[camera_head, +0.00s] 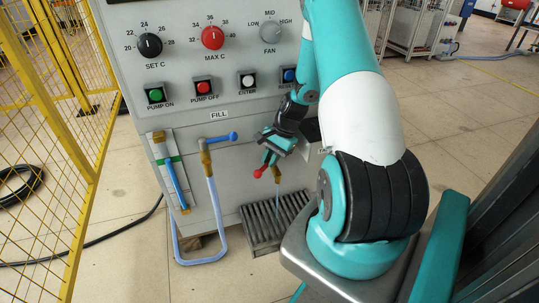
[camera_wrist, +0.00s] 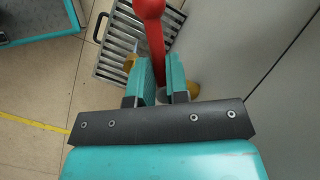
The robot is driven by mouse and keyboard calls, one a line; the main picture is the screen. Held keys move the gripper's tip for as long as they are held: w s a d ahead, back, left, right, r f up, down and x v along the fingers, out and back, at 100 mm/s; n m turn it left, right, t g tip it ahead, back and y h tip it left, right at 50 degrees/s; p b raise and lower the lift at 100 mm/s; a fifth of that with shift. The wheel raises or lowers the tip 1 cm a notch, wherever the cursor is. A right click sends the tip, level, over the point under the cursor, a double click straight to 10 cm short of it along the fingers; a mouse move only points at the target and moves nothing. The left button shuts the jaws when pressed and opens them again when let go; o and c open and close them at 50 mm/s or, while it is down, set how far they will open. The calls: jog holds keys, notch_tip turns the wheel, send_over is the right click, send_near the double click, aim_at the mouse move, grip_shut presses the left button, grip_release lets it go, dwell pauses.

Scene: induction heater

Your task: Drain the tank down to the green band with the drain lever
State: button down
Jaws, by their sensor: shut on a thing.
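The red drain lever (camera_wrist: 156,45) with its round knob passes between the fingers of my gripper (camera_wrist: 160,78) in the wrist view. My gripper (camera_head: 270,158) is shut on it in the head view, low on the panel front, and the red knob sticks out to the left. The brass drain valve (camera_head: 277,178) is just below, with a thin bluish stream under it. The sight tube (camera_head: 174,182) at the panel's left holds a blue column.
A slatted floor grate (camera_head: 262,228) lies under the drain. A blue fill lever (camera_head: 220,138) and a clear hose (camera_head: 217,205) are left of my gripper. Knobs and buttons, such as the green pump button (camera_head: 155,95), are above. A yellow mesh fence (camera_head: 50,150) stands left.

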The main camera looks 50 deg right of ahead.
dwell(0.4)
jog(key=c, duration=1.1)
grip_release()
